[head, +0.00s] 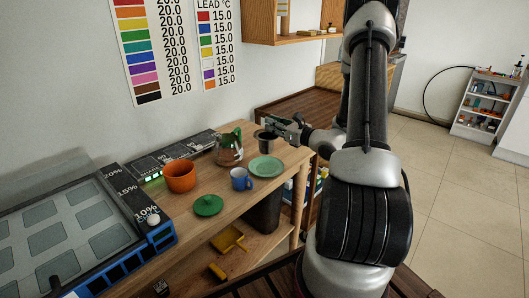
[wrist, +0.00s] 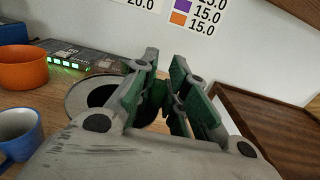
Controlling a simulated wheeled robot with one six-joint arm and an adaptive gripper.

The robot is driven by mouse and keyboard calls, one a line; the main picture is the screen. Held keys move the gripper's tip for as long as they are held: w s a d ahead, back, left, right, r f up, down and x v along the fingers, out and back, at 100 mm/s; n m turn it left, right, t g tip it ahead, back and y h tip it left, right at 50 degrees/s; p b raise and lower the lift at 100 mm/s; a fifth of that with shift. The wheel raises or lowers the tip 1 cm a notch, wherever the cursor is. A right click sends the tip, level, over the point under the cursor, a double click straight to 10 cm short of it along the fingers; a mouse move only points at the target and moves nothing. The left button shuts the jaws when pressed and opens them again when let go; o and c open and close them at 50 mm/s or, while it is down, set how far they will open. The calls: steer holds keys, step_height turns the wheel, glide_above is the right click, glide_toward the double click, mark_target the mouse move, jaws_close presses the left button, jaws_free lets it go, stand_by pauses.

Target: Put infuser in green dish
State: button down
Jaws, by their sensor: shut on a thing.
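The infuser (head: 267,141) is a dark cup with a grey rim, near the back right of the wooden shelf top. My gripper (head: 270,122) is at its upper edge, with the fingers shut on it.
A glass pot (head: 229,152) stands left of the infuser. A blue mug (head: 241,180) stands close to the dish. The shelf top's right edge is near the dish.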

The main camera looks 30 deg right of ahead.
step_height(320, 180, down, 7)
steer(key=shift+f, duration=0.2)
steer(key=shift+f, duration=0.15)
steer(key=c, duration=1.4)
jaws_free()
steer(key=shift+c, duration=0.2)
